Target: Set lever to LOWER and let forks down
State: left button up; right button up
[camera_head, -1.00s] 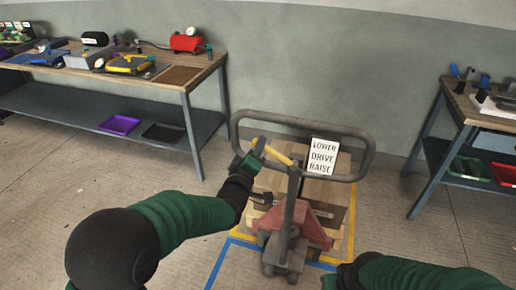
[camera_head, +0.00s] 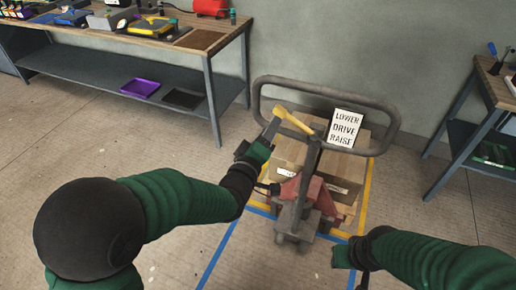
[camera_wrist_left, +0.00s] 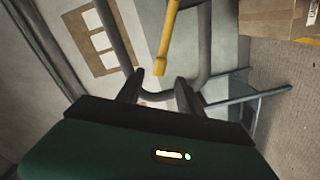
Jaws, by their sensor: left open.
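The yellow lever (camera_head: 294,121) sticks out to the left from the top of the pallet truck's grey post (camera_head: 306,172), inside the looped handle (camera_head: 384,125). A white sign (camera_head: 345,128) reads LOWER, DRIVE, RAISE from top to bottom. My left gripper (camera_head: 272,130) is open at the lever's outer end. In the left wrist view the lever (camera_wrist_left: 167,40) ends just beyond the two separated fingers (camera_wrist_left: 158,88), with nothing held. The red truck body (camera_head: 325,202) stands at a wooden pallet (camera_head: 350,192); the forks are largely hidden. My right gripper (camera_head: 342,258) is low right, its fingers unclear.
A workbench (camera_head: 228,45) with tools stands at back left, with a purple tray (camera_head: 139,87) on its shelf. Another bench (camera_head: 482,125) stands at right. Blue and yellow tape (camera_head: 219,262) marks the floor around the pallet. The floor at left is clear.

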pick_arm(q)
jog(key=v, duration=0.9)
jog(key=shift+a, duration=0.1)
jog(key=s+a+f+m+g+y+p, duration=0.55)
jog(key=a+f+g, duration=0.25)
jog(key=a, duration=0.2)
jog(key=s+a+f+m+g+p, duration=0.1)
jog(key=s+a+g, duration=0.1)
jog(key=s, duration=0.4)
jog(key=s+a+f+m+g+p, duration=0.2)
jog(key=s+g, duration=0.2)
jog(key=s, duration=0.1)
jog(key=shift+s+a+g, duration=0.3)
jog(key=shift+s, duration=0.1)
jog(key=shift+f, duration=0.1)
